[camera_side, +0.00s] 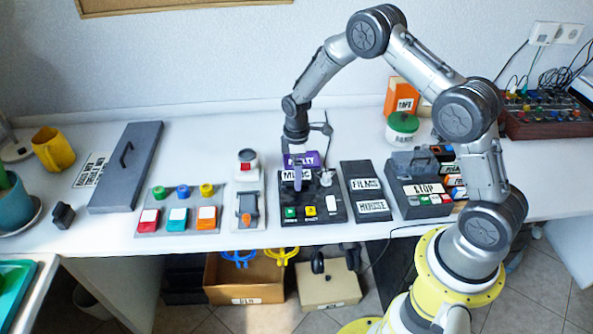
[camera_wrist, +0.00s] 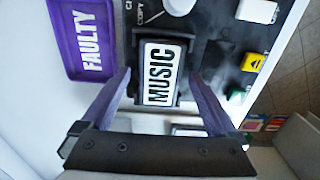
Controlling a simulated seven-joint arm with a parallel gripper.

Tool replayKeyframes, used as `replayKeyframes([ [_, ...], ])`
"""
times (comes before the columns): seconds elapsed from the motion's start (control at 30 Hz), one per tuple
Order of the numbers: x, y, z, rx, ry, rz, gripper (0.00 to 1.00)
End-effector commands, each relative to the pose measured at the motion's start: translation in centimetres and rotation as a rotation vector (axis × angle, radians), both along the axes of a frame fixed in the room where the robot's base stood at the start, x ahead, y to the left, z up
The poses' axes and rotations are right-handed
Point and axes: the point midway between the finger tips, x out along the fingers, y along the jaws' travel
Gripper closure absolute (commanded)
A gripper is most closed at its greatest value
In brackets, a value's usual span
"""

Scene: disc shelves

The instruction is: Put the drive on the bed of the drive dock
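The drive labelled MUSIC (camera_wrist: 161,74) is a dark block with a white label. It lies at the black drive dock (camera_wrist: 222,48), which shows green, yellow and white buttons. In the side view the dock (camera_side: 324,207) stands at the middle of the table, with the MUSIC label (camera_side: 291,175) at its back left. My gripper (camera_wrist: 160,73) is over it, with its purple-grey fingers apart on either side of the drive. The gripper (camera_side: 298,183) points down in the side view. I cannot tell whether the fingers touch the drive. The bed under it is mostly hidden.
A purple FAULTY tray (camera_wrist: 88,38) is behind the dock. A grey stand with an orange part (camera_side: 248,208) is to the left. A thin upright post (camera_side: 327,145) rises close to my gripper.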

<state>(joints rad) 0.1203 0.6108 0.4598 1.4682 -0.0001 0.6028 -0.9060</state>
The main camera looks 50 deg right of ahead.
Motion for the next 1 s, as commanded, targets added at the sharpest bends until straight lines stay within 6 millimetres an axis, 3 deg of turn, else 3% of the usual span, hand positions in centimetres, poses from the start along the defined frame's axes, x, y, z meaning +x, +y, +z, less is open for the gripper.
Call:
replayKeyframes([
  [0.33, 0.1, 0.0, 1.1, -0.001, -0.004, 0.000, 0.06],
  [0.8, 0.1, 0.0, 10.0, -0.001, -0.005, 0.000, 0.06],
  [1.0, 0.0, 0.0, 11.9, 0.000, -0.001, 0.000, 0.06],
])
